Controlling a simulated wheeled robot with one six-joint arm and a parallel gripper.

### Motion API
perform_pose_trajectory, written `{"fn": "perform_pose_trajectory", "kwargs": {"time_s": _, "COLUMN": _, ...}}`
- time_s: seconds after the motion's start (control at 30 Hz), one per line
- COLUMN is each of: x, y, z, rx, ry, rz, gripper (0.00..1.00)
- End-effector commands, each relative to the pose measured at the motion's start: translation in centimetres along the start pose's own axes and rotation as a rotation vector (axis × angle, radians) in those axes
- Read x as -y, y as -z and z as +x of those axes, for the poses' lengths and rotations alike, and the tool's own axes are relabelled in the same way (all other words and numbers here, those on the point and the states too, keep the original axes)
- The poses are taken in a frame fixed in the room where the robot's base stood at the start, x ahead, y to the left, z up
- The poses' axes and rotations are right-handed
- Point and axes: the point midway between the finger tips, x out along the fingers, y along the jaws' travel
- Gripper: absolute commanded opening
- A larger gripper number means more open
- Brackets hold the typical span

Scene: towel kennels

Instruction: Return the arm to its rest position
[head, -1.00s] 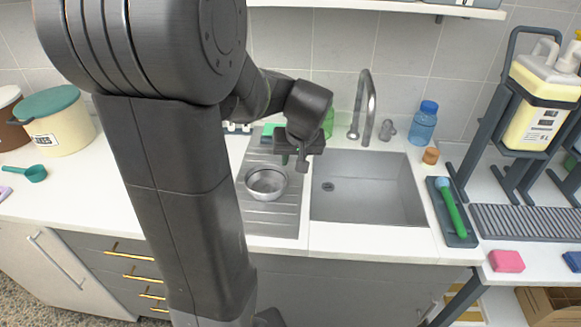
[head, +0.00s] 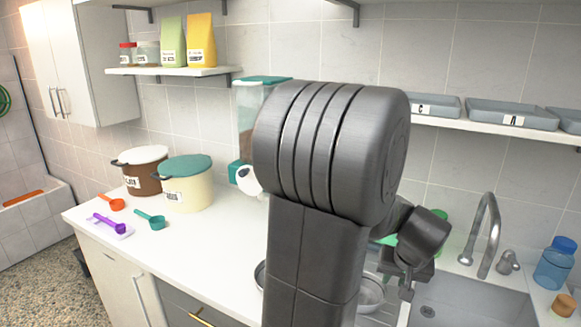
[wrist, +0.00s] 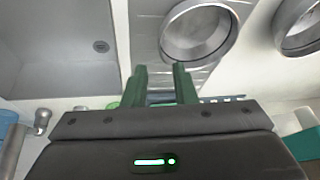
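My arm stands in front of the counter in the head view. My gripper (head: 406,292) hangs low over the drainer side of the sink, partly hidden by my own wrist. In the wrist view the two green fingers of my gripper (wrist: 161,84) are apart with nothing between them. A metal bowl (wrist: 165,40) lies beyond the fingertips on the drainer. It also shows in the head view (head: 372,296), partly hidden by my arm. The gripper does not appear to touch it.
The sink (head: 470,300) and tap (head: 487,235) are right of my gripper. A second bowl (wrist: 288,42) is partly in view. A cream pot (head: 188,190), a brown pot (head: 133,180) and scoops stand left. A shelf (head: 485,125) with trays hangs above right.

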Motion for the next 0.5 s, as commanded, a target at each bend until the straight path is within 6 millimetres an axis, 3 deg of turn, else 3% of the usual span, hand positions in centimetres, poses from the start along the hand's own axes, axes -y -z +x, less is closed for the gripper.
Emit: {"fn": "perform_pose_trajectory", "kwargs": {"time_s": 0.5, "x": 0.0, "y": -0.2, "z": 8.2, "rx": 0.001, "ry": 0.000, "rz": 0.000, "gripper": 0.25}}
